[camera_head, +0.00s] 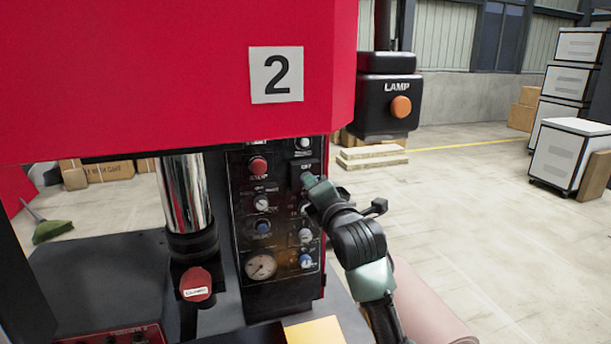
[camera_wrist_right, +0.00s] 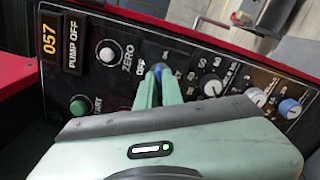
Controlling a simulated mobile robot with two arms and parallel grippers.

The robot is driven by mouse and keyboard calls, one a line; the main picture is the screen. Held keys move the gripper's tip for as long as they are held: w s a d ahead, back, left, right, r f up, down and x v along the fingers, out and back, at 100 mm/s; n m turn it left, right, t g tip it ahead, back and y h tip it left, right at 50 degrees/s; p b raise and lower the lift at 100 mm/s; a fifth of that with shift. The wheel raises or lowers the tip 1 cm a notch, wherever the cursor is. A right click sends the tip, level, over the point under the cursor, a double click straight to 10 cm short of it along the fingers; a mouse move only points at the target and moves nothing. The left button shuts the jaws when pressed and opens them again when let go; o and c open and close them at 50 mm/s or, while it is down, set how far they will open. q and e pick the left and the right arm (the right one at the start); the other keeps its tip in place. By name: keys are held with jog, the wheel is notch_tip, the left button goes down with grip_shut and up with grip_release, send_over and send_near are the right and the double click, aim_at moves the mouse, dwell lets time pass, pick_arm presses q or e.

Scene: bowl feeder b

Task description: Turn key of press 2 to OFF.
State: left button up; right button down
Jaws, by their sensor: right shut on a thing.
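Press 2 has a red head (camera_head: 150,70) with a "2" sign (camera_head: 276,74) and a black control panel (camera_head: 246,222) below. My right gripper (camera_head: 308,181) reaches the upper right of this panel from the right. In the right wrist view its fingers (camera_wrist_right: 158,88) are shut on a small blue key (camera_wrist_right: 158,68). An "OFF" label shows beside the key. The fingers hide most of the key, so I cannot tell its exact angle. My left gripper is not in view.
Other controls sit close by: a red button (camera_head: 258,166), a gauge (camera_head: 261,266), and in the wrist view a white button (camera_wrist_right: 107,52) and a grey knob (camera_wrist_right: 211,86). A black lamp box (camera_head: 388,96) hangs to the right. Open floor lies beyond.

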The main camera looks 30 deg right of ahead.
jog(key=shift+n+p, duration=1.65)
jog(key=shift+n, duration=0.65)
jog(key=shift+f, duration=0.1)
jog(key=n+p, duration=0.4)
jog(key=n, duration=0.1)
